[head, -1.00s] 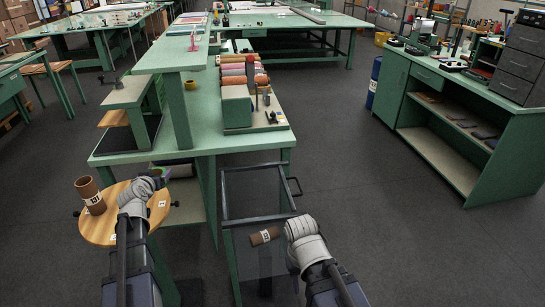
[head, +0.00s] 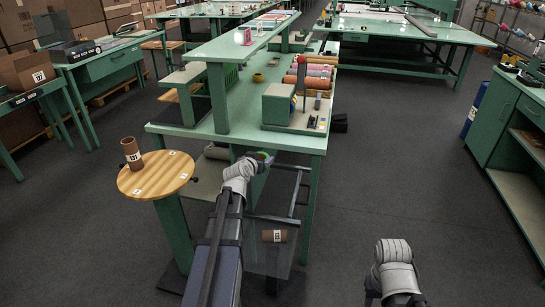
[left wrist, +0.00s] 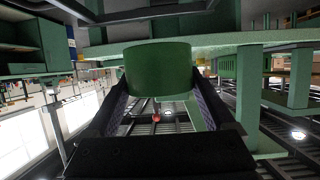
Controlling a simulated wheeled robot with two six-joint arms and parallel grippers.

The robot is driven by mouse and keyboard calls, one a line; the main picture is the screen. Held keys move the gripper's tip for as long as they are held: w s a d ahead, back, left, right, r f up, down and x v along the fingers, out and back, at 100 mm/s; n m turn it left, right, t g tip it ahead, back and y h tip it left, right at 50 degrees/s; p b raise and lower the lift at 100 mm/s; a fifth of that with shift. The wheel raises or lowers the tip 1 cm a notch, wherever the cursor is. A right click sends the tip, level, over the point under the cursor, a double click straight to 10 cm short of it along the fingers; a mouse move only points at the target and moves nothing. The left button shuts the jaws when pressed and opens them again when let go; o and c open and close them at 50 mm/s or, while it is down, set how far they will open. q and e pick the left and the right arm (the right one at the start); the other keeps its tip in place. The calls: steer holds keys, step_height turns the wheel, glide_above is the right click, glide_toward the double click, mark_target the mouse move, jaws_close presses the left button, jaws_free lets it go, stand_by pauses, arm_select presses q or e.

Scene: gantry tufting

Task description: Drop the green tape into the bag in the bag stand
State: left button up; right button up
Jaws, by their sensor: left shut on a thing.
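The green tape (left wrist: 158,67) is a short green roll between the two fingers of my left gripper in the left wrist view. In the head view my left gripper (head: 258,157) is shut on the tape (head: 267,157), at the table's front edge, by the back of the bag stand. The bag stand (head: 270,218) is a dark metal frame in front of the green table. A dark see-through bag seems to hang in it, partly hidden by my left arm. My right wrist is at the lower right; its jaws are not visible.
A brown labelled tube (head: 274,236) shows within the stand. Another brown tube (head: 131,153) stands on a round wooden stool (head: 155,178) at left. The green table (head: 300,140) carries coloured rolls (head: 313,82). Floor right of the stand is clear.

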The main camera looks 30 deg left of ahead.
arm_select(q)
steer(key=shift+r+p, duration=0.75)
steer(key=shift+r, duration=0.15)
step_height(320, 180, down, 6)
steer(key=b, duration=0.6)
steer(key=shift+f, duration=0.2)
steer(key=shift+r, duration=0.1)
steer(key=o, duration=1.1)
